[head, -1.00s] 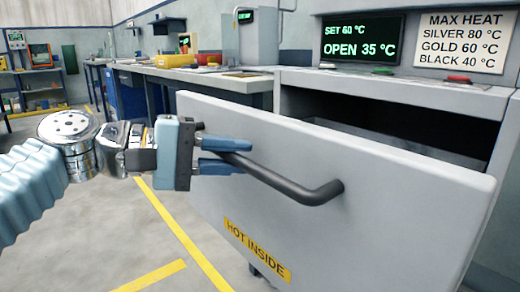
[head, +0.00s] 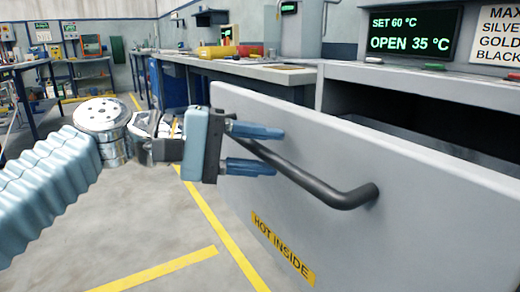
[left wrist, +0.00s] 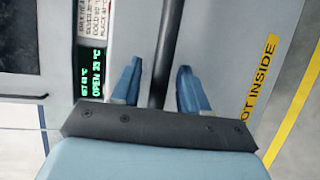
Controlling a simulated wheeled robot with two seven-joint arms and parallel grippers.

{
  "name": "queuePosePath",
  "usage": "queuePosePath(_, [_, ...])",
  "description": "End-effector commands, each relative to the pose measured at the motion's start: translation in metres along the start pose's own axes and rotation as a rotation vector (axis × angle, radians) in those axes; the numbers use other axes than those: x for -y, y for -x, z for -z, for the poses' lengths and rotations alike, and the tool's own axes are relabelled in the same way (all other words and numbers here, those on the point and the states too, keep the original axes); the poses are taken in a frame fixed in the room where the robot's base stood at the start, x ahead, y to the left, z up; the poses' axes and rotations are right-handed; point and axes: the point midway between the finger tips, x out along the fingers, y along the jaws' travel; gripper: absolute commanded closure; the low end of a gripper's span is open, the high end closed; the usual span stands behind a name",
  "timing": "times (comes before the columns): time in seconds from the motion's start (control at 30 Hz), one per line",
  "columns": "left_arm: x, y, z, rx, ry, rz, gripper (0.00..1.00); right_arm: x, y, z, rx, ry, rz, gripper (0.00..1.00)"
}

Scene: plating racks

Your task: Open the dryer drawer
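The dryer drawer (head: 400,185) is pulled out, its grey front standing away from the dryer body and a dark cavity (head: 455,125) showing behind it. Its black bar handle (head: 335,197) runs along the front, above a yellow "HOT INSIDE" label (head: 283,247). My left gripper (head: 279,151) is open at the left end of the handle. In the left wrist view the handle (left wrist: 166,60) passes between the two blue fingers, with a gap on each side. My right gripper is not in view.
A display (head: 412,36) above the drawer reads "SET 60 °C" and "OPEN 35 °C". A long workbench (head: 265,72) with a yellow case (head: 217,52) stands behind. Open floor (head: 140,230) with yellow lines lies left of the drawer.

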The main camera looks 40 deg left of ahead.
Motion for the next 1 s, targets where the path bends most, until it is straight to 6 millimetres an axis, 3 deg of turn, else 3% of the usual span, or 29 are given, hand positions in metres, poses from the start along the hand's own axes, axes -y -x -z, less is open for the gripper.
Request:
queuePosePath(0.23, [-0.002, 0.012, 0.0, -0.001, -0.001, -0.002, 0.56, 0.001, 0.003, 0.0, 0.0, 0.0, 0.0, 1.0])
queuePosePath(0.7, [-0.002, 0.117, 0.0, -0.001, -0.001, -0.002, 0.56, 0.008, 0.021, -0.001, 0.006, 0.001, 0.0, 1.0])
queuePosePath(1.0, [0.0, 0.138, 0.0, 0.001, 0.0, 0.0, 0.56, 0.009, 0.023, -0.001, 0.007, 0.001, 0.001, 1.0])
